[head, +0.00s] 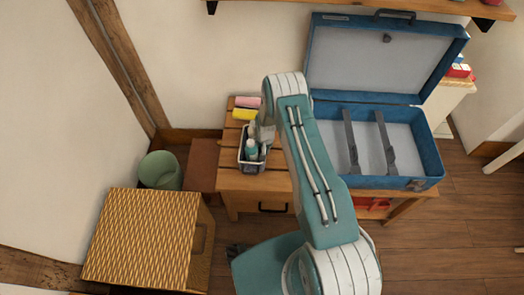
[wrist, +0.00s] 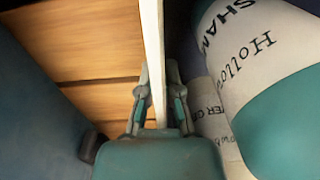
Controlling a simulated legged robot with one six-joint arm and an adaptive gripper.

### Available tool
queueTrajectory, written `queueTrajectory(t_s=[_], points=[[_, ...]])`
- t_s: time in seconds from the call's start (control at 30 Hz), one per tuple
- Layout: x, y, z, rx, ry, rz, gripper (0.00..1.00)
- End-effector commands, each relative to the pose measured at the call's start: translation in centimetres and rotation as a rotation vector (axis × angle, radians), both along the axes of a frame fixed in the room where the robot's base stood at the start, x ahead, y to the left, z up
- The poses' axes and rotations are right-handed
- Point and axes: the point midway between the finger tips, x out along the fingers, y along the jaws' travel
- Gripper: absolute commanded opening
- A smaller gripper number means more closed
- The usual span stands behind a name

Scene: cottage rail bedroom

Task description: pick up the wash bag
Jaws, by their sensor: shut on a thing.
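The wash bag (head: 241,164) is a small open-topped grey holder with bottles standing in it, on the left part of the wooden table in the head view. My gripper (wrist: 159,104) is shut on its thin pale wall (wrist: 152,40) in the wrist view, one finger on each side. I cannot tell whether the bag is clear of the tabletop.
An open blue suitcase (head: 424,177) with grey straps fills the table's right side. Pink (head: 248,102) and yellow (head: 244,114) items lie behind the bag. A woven box (head: 140,235) and green bin (head: 160,171) stand left. A shelf (head: 345,6) hangs above.

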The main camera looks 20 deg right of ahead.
Motion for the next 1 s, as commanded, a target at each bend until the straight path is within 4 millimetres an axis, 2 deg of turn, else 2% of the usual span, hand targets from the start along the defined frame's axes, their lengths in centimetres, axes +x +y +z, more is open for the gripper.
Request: queueTrajectory(t_s=[0.17, 0.37, 0.57, 0.8, 1.0], points=[[0.2, 0.0, 2.7, -0.001, -0.005, 0.000, 0.00], [-2.1, 0.1, 5.5, -0.001, -0.003, -0.001, 0.00], [-5.0, 0.3, 9.0, 0.000, -0.003, -0.001, 0.00], [-9.8, 0.5, 10.9, 0.000, -0.001, -0.001, 0.00], [-12.6, 0.7, 12.1, -0.001, -0.002, -0.001, 0.00]])
